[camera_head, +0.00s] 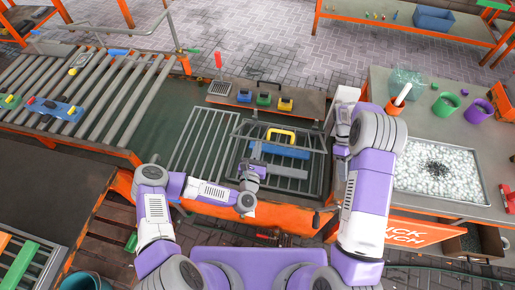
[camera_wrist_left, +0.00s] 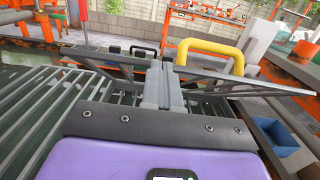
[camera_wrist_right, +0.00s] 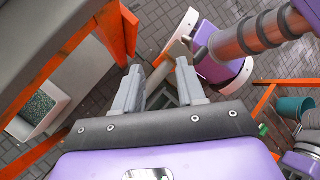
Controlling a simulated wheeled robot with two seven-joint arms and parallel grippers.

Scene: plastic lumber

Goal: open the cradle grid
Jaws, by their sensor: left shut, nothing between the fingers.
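The cradle grid (camera_head: 312,137), a dark barred frame, lies over the cradle in the middle of the bench. A yellow handle (camera_head: 281,131) and a blue bar (camera_head: 290,151) show within its outline. My left gripper (camera_head: 251,174) is over its near left part, with shut, empty fingers. In the left wrist view the fingers (camera_wrist_left: 164,80) stand in front of dark frame bars (camera_wrist_left: 235,77), with the yellow handle (camera_wrist_left: 212,47) beyond to the right. I cannot tell whether they touch the bars. My right gripper (camera_wrist_right: 158,85) is open and empty in the right wrist view, above the floor.
A flat grey barred rack (camera_head: 203,141) lies left of the cradle. A roller conveyor (camera_head: 120,97) is at left. A tray of white pellets (camera_head: 440,172) is on the right table.

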